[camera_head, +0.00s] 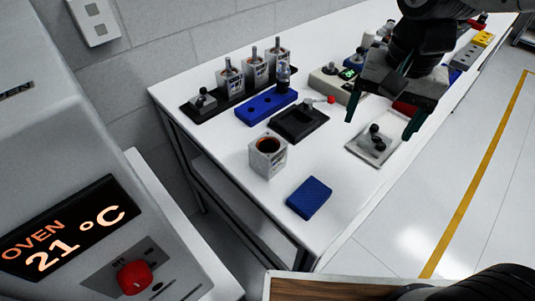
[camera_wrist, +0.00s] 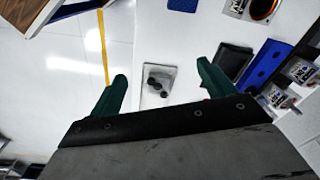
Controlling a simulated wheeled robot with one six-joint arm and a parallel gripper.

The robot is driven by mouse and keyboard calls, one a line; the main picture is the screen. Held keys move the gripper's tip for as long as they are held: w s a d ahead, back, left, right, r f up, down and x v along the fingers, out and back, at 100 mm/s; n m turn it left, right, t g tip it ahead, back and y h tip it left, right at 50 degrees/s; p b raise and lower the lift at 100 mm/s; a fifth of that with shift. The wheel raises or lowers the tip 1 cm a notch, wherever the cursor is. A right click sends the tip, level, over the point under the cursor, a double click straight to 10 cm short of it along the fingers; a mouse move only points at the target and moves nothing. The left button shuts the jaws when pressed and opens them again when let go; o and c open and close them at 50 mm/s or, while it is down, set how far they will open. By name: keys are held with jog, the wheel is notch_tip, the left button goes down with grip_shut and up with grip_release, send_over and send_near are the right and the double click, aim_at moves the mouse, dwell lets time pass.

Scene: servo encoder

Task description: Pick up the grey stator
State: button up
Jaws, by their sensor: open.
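The grey stator (camera_head: 268,157) is a squarish grey housing with a round copper-lined opening on top. It stands upright on the white table (camera_head: 237,165) near its left edge. In the wrist view its copper ring and labelled side (camera_wrist: 252,8) show at the top right, cut off by the frame edge. My gripper (camera_head: 379,128) is open with nothing between its dark green fingers. It is above the right side of the table, to the right of the stator and well apart from it. The open fingers also show in the wrist view (camera_wrist: 162,70).
A pale plate with dark knobs (camera_head: 372,150) lies below my gripper. A blue pad (camera_head: 309,198) lies right of the stator, and a black tray (camera_head: 298,122) behind it. A blue block (camera_head: 266,105) and several shafted motors (camera_head: 256,68) stand farther back. An oven (camera_head: 70,200) is at left.

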aim_at(268, 134)
jog(key=w+a+f+m, duration=0.1)
jog(key=a+f, duration=0.2)
jog(key=a, duration=0.3)
jog(key=w+a+f+m, duration=0.1)
jog(key=a+f, duration=0.1)
jog(key=a, duration=0.4)
jog(key=w+a+f+m, duration=0.1)
jog(key=a+f+m, duration=0.1)
jog(key=a, duration=0.5)
jog(key=shift+w+f+g, duration=0.15)
jog(key=shift+f+g, duration=0.15)
jog(key=shift+f, duration=0.5)
jog(key=shift+a+f, duration=0.2)
jog(key=shift+f, duration=0.1)
jog(key=f, duration=0.7)
jog(key=shift+w+f, duration=0.2)
jog(key=shift+f, duration=0.05)
jog(key=c, duration=1.3)
jog(key=shift+c, duration=1)
jog(key=shift+r, duration=0.15)
